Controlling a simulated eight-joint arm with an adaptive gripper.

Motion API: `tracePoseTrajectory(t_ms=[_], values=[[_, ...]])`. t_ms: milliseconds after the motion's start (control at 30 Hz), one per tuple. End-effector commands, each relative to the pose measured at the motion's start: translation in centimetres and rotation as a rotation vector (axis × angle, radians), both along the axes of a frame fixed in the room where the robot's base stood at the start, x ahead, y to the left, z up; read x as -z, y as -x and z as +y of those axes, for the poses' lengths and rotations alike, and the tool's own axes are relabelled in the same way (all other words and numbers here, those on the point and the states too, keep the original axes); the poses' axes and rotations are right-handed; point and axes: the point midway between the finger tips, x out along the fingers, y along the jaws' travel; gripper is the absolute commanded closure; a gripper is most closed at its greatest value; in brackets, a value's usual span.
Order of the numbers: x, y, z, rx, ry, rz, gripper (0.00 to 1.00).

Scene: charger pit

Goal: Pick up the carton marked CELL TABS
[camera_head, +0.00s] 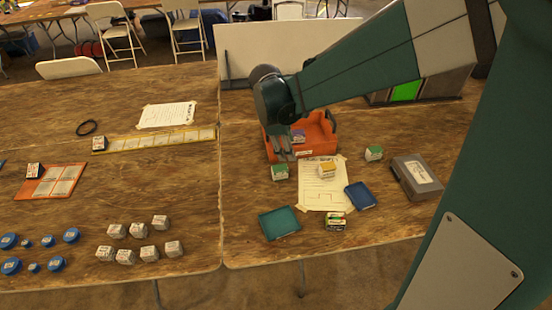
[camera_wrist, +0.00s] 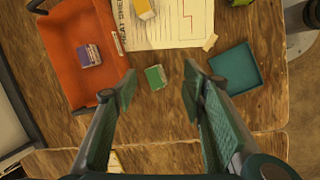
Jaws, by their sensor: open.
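No carton's lettering is readable, so I cannot tell which one is marked CELL TABS. A green-topped carton (camera_head: 280,172) stands just in front of the orange bin (camera_head: 318,128). In the wrist view this green carton (camera_wrist: 155,77) shows between my spread fingertips, apart from both. My gripper (camera_head: 286,152) is open and empty, above the bin's near side; its fingers (camera_wrist: 158,88) frame the wrist view. A purple carton (camera_head: 298,135) lies inside the bin. A yellow-topped carton (camera_head: 327,171) sits on a paper sheet. Another green-topped carton (camera_head: 374,153) and a red-green carton (camera_head: 336,221) stand nearby.
A teal tray (camera_head: 280,223), a blue tray (camera_head: 360,196) and a grey box (camera_head: 416,178) lie around the paper sheet (camera_head: 318,195). Several white cartons and blue round lids occupy the left table. Bare wood shows between the green carton and the teal tray.

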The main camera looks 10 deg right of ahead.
Motion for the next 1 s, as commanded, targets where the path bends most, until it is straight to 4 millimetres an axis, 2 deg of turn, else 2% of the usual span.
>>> tracePoseTrajectory(t_ms=[400, 700, 1000], values=[[5.9, -3.7, 2.3, -0.187, 0.094, 0.128, 0.59], [10.1, -5.5, 3.8, -0.304, 0.15, 0.214, 0.59], [11.7, -6.0, 4.3, -0.349, 0.17, 0.25, 0.59]])
